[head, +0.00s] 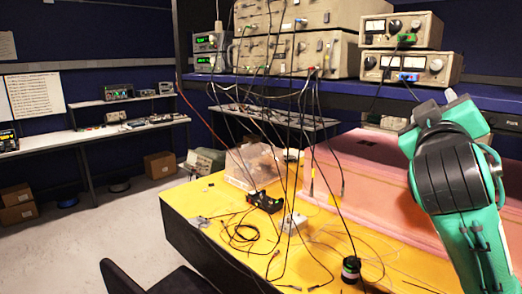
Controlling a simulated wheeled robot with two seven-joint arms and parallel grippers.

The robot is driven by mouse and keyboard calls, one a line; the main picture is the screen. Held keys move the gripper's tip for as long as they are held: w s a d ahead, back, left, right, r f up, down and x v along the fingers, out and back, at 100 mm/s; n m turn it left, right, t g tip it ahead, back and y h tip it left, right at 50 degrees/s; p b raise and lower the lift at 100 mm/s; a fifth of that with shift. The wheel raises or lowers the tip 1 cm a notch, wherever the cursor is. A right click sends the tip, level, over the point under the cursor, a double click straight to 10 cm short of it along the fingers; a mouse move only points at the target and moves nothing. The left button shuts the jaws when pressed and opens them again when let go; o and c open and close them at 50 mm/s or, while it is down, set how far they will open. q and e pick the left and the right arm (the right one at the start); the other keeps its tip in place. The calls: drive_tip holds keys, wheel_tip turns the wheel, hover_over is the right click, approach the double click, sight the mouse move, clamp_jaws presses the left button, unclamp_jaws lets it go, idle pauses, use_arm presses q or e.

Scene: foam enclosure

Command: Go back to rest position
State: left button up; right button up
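A green and black arm link of mine rises at the right edge of the head view, in front of the pink foam enclosure (375,185). No gripper fingers of this arm can be made out. My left arm and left gripper are outside the picture. The pink foam enclosure stands along the back right of the yellow table top (205,200), and my arm hides part of its right side.
Loose cables and a black device (264,201) lie on the table. A small dark cylinder (351,268) stands near its front. Instruments (300,50) fill a shelf above. A black chair (120,278) is at the lower left. Grey floor (110,225) is open at left.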

drive_tip(key=w+a+f+n+g+y, duration=0.1)
drive_tip(key=w+a+f+y, duration=0.1)
drive_tip(key=f, duration=0.8)
drive_tip(key=w+a+f+n+g+y, duration=0.1)
drive_tip(key=w+f+g+y, duration=0.15)
drive_tip(key=f, duration=0.65)
drive_tip(key=s+a+f+g+y, duration=0.2)
drive_tip(key=f, duration=0.8)
drive_tip(key=s+a+f+g+y, duration=0.1)
drive_tip(key=s+f, duration=0.1)
drive_tip(key=f, duration=0.8)
drive_tip(key=s+a+f+m+g+y, duration=0.3)
drive_tip(key=s+f+g, duration=0.5)
drive_tip(key=s+f, duration=1.65)
wheel_tip(320, 180, down, 32)
drive_tip(key=s+a+n+g, duration=0.1)
drive_tip(key=s+a+g, duration=0.1)
drive_tip(key=s+d+f, duration=0.2)
drive_tip(key=s+f, duration=0.7)
drive_tip(key=s+d+f, duration=0.2)
drive_tip(key=s+f, duration=0.7)
drive_tip(key=shift+s+f+g, duration=0.3)
drive_tip(key=shift+g, duration=0.05)
drive_tip(key=shift+a+y, duration=0.1)
drive_tip(key=shift+y, duration=0.15)
